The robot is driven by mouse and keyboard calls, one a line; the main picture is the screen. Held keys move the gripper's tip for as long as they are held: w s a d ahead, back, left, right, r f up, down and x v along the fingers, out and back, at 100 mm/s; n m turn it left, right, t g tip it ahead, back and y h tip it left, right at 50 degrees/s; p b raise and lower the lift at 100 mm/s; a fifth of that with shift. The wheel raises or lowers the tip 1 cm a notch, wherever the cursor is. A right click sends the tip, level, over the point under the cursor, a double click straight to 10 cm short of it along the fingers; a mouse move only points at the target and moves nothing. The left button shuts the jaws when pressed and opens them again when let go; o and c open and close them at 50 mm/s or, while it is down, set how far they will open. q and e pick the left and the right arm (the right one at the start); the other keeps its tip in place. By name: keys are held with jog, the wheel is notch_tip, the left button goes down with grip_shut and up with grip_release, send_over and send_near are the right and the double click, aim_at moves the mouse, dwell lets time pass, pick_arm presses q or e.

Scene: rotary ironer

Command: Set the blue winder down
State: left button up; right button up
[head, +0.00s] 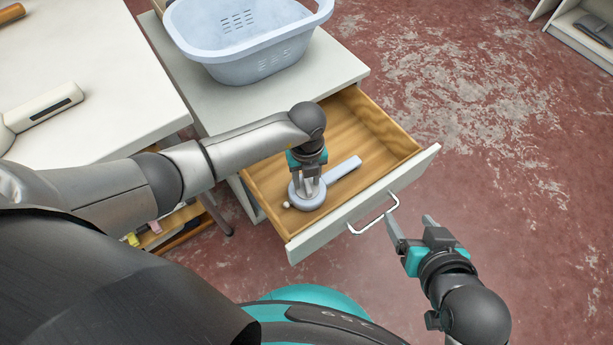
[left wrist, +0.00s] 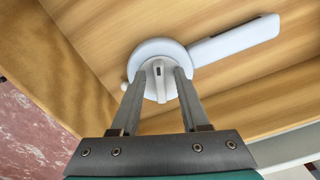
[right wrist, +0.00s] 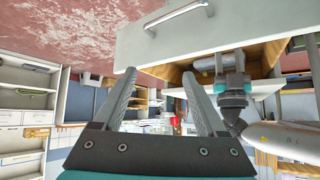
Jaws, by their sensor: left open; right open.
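The blue winder (head: 309,197) is pale blue, with a round body and a flat straight handle (head: 344,168). It lies on the wooden floor of the open drawer, and it also shows in the left wrist view (left wrist: 155,48). My left gripper (head: 308,190) points down over the round body. Its fingers (left wrist: 163,75) are open on either side of the winder's raised middle grip (left wrist: 158,82). I cannot tell whether they touch it. My right gripper (head: 407,218) is open and empty, outside the drawer near its handle; it also shows in the right wrist view (right wrist: 165,80).
The drawer (head: 378,140) is pulled out, with a metal bar handle (head: 374,213) on its white front. A light blue basket (head: 245,62) stands on the cabinet top (head: 340,60). A white table (head: 95,40) is at the left.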

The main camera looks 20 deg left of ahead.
pick_arm(q)
jog(key=shift+r, duration=0.1)
pick_arm(e)
jog(key=shift+d, duration=0.1)
pick_arm(q)
jog(key=shift+r+p, duration=0.45)
jog(key=shift+r, duration=0.25)
jog(key=shift+r+p, duration=0.45)
jog(key=shift+r, duration=0.35)
notch_tip(320, 180, up, 3)
jog(key=shift+r+p, duration=0.1)
jog(key=shift+p, duration=0.8)
pick_arm(e)
jog(key=s+d+g+h, duration=0.2)
jog(key=s+d+g, duration=0.2)
jog(key=d, duration=0.1)
pick_arm(q)
jog(key=shift+r+p, duration=1.4)
jog(key=shift+r, duration=1.6)
pick_arm(e)
notch_tip(320, 180, down, 8)
jog(key=s+g, duration=0.1)
jog(key=shift+r+m+g, duration=0.25)
jog(key=shift+m+g, duration=0.05)
